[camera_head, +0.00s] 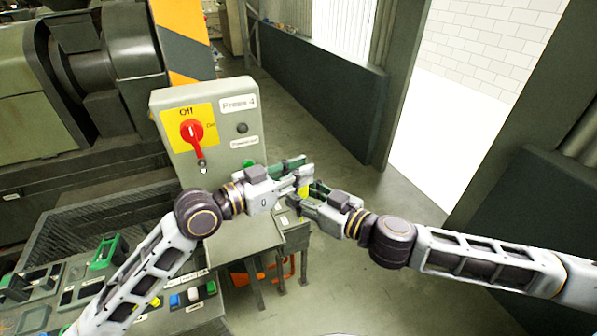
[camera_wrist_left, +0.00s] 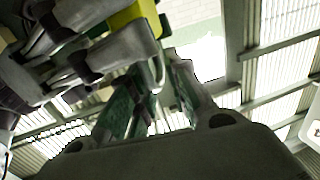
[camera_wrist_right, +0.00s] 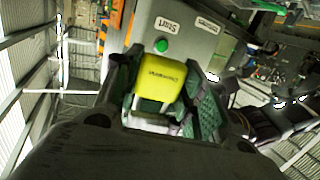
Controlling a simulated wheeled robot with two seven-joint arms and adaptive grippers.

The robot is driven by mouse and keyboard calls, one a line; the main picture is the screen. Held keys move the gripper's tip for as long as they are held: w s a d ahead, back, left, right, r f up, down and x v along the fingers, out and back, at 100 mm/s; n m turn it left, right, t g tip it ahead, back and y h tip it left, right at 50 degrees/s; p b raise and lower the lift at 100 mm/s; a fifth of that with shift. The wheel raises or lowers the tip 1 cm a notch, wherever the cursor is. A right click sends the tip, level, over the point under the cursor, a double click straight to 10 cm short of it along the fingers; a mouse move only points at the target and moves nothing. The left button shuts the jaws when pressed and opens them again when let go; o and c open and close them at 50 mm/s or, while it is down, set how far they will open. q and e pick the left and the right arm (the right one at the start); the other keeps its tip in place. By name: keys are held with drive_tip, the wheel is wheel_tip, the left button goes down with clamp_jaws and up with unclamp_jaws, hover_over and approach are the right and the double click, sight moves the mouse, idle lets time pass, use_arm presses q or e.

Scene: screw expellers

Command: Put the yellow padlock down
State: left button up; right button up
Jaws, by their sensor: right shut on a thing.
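The yellow padlock (camera_wrist_right: 162,80) is between the green-padded fingers of my right gripper (camera_wrist_right: 165,100), which is shut on it. In the left wrist view the padlock (camera_wrist_left: 135,14) is at the top, partly hidden by the right gripper. My left gripper (camera_head: 302,170) is just above and left of the right one, close to it.
The grey control box (camera_head: 168,155) labelled Press 4 has a red switch (camera_head: 192,132) at Off. A control desk (camera_head: 75,270) with buttons is at lower left. A large machine (camera_head: 70,80) stands at upper left. The floor (camera_head: 345,195) behind the grippers is clear.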

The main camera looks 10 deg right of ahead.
drive_tip(key=o, duration=1)
drive_tip(key=shift+o, duration=0.2)
